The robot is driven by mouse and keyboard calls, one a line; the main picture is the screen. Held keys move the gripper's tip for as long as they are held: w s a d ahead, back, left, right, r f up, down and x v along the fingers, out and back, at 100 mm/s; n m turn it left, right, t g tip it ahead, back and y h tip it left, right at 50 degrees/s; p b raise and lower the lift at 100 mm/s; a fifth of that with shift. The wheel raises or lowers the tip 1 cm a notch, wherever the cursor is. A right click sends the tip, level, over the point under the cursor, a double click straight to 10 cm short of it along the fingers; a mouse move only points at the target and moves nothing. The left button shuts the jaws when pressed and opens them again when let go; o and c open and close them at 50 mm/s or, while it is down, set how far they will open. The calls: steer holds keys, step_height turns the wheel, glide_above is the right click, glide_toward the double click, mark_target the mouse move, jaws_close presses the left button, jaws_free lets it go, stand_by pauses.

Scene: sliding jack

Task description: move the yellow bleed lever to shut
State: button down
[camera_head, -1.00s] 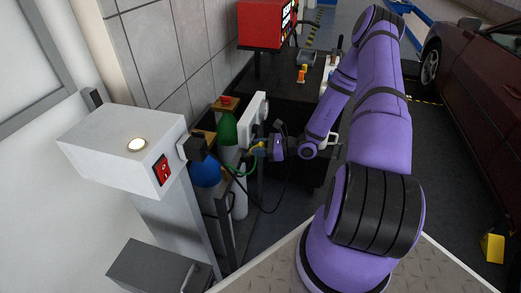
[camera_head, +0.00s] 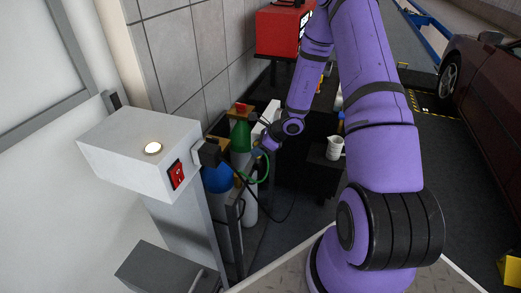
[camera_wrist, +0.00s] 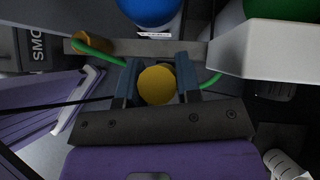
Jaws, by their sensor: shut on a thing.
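A yellow round piece (camera_wrist: 156,85), which looks like the end of the bleed lever, sits between the two fingers of my gripper (camera_wrist: 157,84) in the wrist view. The fingers are shut on it from both sides. The rest of the lever is hidden behind it. In the head view my gripper (camera_head: 262,153) is low beside the gas bottles, and the lever cannot be made out clearly there. A green hose (camera_head: 264,167) curves close by my gripper; it also shows in the wrist view (camera_wrist: 88,47).
A green-topped bottle (camera_head: 240,138) and a blue-topped bottle (camera_head: 217,179) stand left of my gripper. A white machine post with a red switch (camera_head: 176,175) is nearer. A white jug (camera_head: 335,148) stands on a dark cart to the right. Black cables hang near my gripper.

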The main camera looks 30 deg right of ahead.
steer(key=shift+w, duration=0.1)
stand_by(0.4)
steer(key=c, duration=0.8)
jaws_free()
steer(key=shift+a, duration=0.1)
steer(key=v, duration=1)
steer(key=shift+r, duration=0.4)
steer(key=s+a+r+n+g, duration=0.1)
steer(key=s+a+r+n, duration=0.3)
steer(key=r, duration=0.4)
steer(key=s+a+r+n+h, duration=0.1)
steer(key=a+r+n, duration=0.35)
steer(key=r, duration=0.25)
steer(key=s+a+r+n+g, duration=0.1)
steer(key=s+a+r+n, duration=0.25)
steer(key=r+n, duration=0.35)
steer(key=s+a+r+n+t+h, duration=0.1)
steer(key=s+r+n+h, duration=0.1)
steer(key=s+r+n, duration=0.3)
steer(key=s+a+r+n+h, duration=0.1)
steer(key=s+r+n+h, duration=0.2)
steer(key=s, duration=1)
step_height(320, 180, up, 5)
steer(key=n, duration=0.2)
steer(key=shift+s+f+n+t, duration=0.2)
steer(key=shift+s+n+t, duration=0.15)
steer(key=shift+s+t, duration=0.05)
